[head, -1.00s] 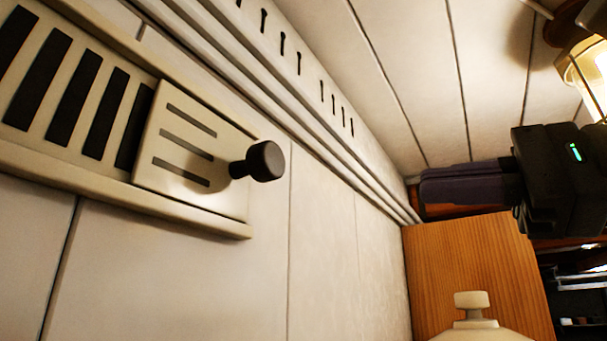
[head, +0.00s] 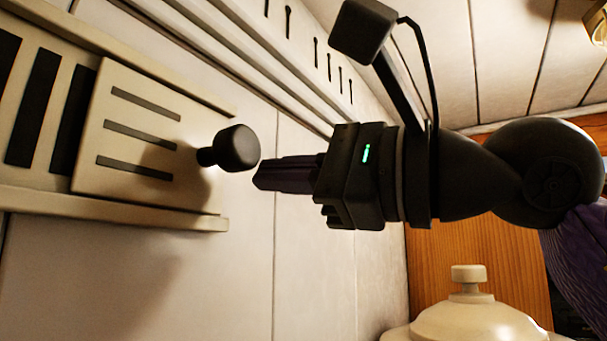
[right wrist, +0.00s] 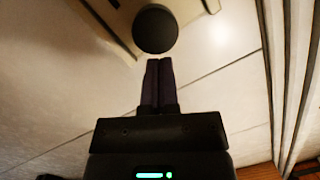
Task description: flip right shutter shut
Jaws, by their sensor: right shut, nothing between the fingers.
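The shutter (head: 150,119) is a cream sliding plate with three dark slits, set between two rails on the wall. Its black round knob (head: 236,148) sticks out from the plate's right side. Dark open slots show in the vent (head: 53,110) left of the plate. My right gripper (head: 260,177) is shut and empty, its fingertips just right of the knob and slightly below it in the head view. The right wrist view shows the knob (right wrist: 155,29) just beyond the closed fingertips (right wrist: 158,62). Whether they touch it I cannot tell. My left gripper is out of view.
A long ridged moulding (head: 240,50) with keyhole-shaped cuts runs along the wall above the shutter. A cream domed object with a small top knob (head: 468,280) stands at the lower right before a wooden panel (head: 430,250). The wall below the shutter is clear.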

